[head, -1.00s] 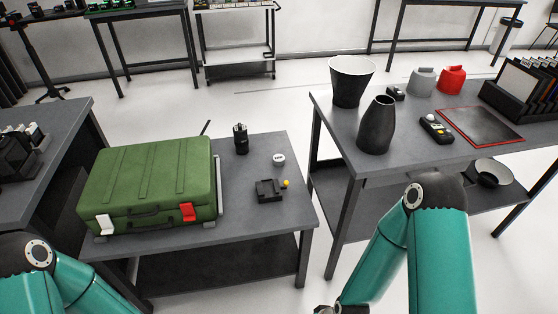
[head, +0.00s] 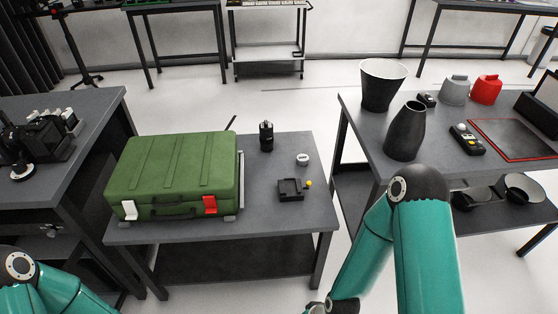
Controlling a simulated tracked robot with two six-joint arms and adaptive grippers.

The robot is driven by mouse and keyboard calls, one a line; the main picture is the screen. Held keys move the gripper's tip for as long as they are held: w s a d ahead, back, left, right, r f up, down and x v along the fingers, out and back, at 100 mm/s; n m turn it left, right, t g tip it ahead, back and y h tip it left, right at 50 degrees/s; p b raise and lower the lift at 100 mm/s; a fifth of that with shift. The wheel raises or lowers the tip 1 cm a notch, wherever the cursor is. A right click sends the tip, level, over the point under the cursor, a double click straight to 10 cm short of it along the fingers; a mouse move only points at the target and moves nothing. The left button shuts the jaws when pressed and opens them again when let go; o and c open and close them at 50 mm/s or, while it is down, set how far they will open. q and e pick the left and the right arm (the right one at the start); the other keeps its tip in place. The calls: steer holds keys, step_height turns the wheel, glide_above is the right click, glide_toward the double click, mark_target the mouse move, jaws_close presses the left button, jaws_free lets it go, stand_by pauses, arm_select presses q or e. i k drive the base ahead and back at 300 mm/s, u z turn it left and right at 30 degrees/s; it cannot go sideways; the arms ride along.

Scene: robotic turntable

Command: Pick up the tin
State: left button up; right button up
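A small round tin with a white lid and dark marking (head: 302,159) sits on the low grey table, right of the green case. It is the likely tin. Nothing touches it. My left and right arms enter from the bottom left and bottom right.
The low table (head: 270,215) also bears a green case (head: 172,172), a black canister (head: 266,136), a black tray-like block (head: 290,190) and a yellow ball (head: 309,184). A higher table at right holds a dark vase (head: 405,132) and a flared pot (head: 382,86).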

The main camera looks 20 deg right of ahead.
mark_target(302, 159)
steer(key=z, duration=0.15)
steer(key=i, duration=0.2)
steer(key=u, duration=2.4)
steer(key=k, duration=1.65)
steer(key=z, duration=1.15)
steer(key=i, duration=1)
steer(key=z, duration=0.1)
